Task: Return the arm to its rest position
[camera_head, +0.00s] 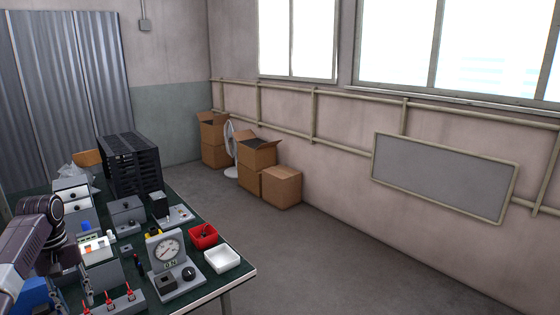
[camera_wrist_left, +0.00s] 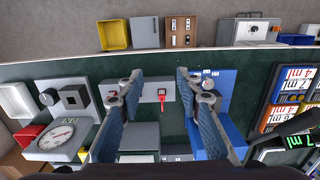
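My left arm (camera_head: 40,225) comes in from the left in the head view and hangs over the table's near left part. My left gripper (camera_head: 72,287) points down there, with its lower part close to the table items. In the left wrist view my left gripper (camera_wrist_left: 157,84) shows two blue-padded fingers spread wide apart with nothing between them. Behind the gap is a grey block with a red switch (camera_wrist_left: 162,96). I cannot tell the exact height of the fingertips above the table.
The dark green table (camera_head: 238,277) is crowded: a dial gauge box (camera_head: 166,252), a red bin (camera_head: 203,237), a white bin (camera_head: 222,259), red toggle switches (camera_head: 130,292) and a black crate (camera_head: 133,165). Cardboard boxes (camera_head: 282,187) stand by the wall. The floor right of the table is clear.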

